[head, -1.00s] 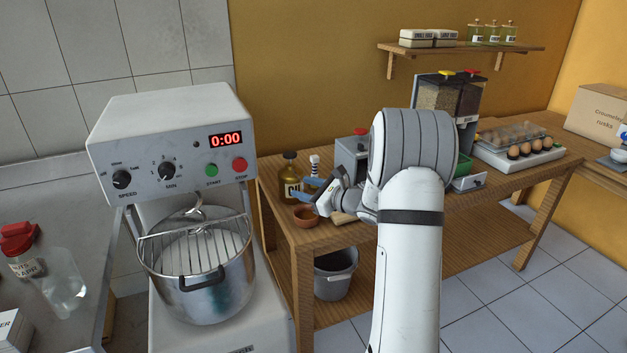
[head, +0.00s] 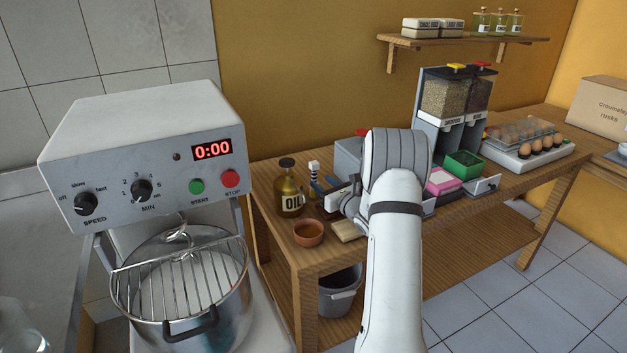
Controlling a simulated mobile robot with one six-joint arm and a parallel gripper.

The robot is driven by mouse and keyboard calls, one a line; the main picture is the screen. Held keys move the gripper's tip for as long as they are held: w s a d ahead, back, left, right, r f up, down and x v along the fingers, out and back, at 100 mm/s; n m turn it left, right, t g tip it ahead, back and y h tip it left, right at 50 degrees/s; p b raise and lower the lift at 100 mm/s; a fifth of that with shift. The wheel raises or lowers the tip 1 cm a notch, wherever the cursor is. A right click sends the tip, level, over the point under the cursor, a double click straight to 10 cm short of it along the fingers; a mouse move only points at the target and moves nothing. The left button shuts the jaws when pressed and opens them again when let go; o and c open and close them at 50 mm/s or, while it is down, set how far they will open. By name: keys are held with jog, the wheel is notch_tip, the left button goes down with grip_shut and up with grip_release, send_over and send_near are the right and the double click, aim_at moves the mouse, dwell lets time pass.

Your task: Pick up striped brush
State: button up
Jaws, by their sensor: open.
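The striped brush (head: 314,169) shows in the head view as a small upright piece with pale and dark bands, just right of the oil bottle (head: 289,195) on the wooden table (head: 299,258). Its lower part is hidden behind my gripper. My arm hides part of the gripper.
A terracotta bowl (head: 308,234) and a small wooden board (head: 348,231) are at the table's front. Dispensers (head: 447,120), a pink box (head: 442,182) and an egg tray (head: 528,157) stand right. The mixer (head: 150,150) is close at left. A bucket (head: 339,290) is below.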

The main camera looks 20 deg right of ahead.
aim_at(316, 177)
jog(key=w, duration=0.2)
jog(key=w+a, duration=0.1)
jog(key=w, duration=0.4)
jog(key=shift+a+p, duration=0.25)
jog(key=shift+p, duration=0.05)
jog(key=shift+c, duration=0.2)
grip_shut()
